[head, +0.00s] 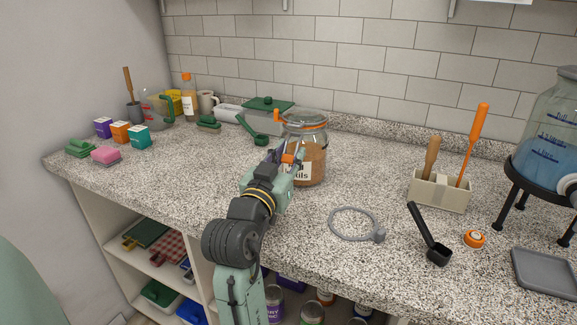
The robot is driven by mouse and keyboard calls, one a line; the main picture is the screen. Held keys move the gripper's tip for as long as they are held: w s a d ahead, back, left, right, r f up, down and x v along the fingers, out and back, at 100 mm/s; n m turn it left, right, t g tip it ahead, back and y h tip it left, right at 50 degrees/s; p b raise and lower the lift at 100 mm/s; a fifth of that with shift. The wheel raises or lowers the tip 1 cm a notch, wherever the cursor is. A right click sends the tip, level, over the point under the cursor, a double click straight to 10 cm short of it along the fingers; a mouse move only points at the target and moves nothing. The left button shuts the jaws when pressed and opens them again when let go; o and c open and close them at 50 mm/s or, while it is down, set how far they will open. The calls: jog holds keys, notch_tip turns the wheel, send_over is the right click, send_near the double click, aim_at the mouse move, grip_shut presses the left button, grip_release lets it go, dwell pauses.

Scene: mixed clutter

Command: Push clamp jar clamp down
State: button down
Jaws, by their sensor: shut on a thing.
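The clamp jar (316,160) stands upright near the middle of the counter. It is clear glass with brown contents, a partly hidden white label, a clear lid (304,117) and an orange band under the lid. My gripper (296,157) is at the jar's front left side, in front of the label. It is shut on the jar's orange clamp (288,158), of which only a small part shows between the fingers. The rest of the clamp, and its exact angle, are hidden by my gripper.
A green ladle (254,132) lies just left of the jar. A grey hose loop (352,223), black scoop (437,252) and utensil holder (440,191) are to the right. Small boxes and a jug (157,108) stand far left. The counter left of my arm is clear.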

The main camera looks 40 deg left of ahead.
aim_at(289, 152)
dwell(0.3)
jog(key=c, duration=1.3)
grip_release()
notch_tip(289, 152, up, 10)
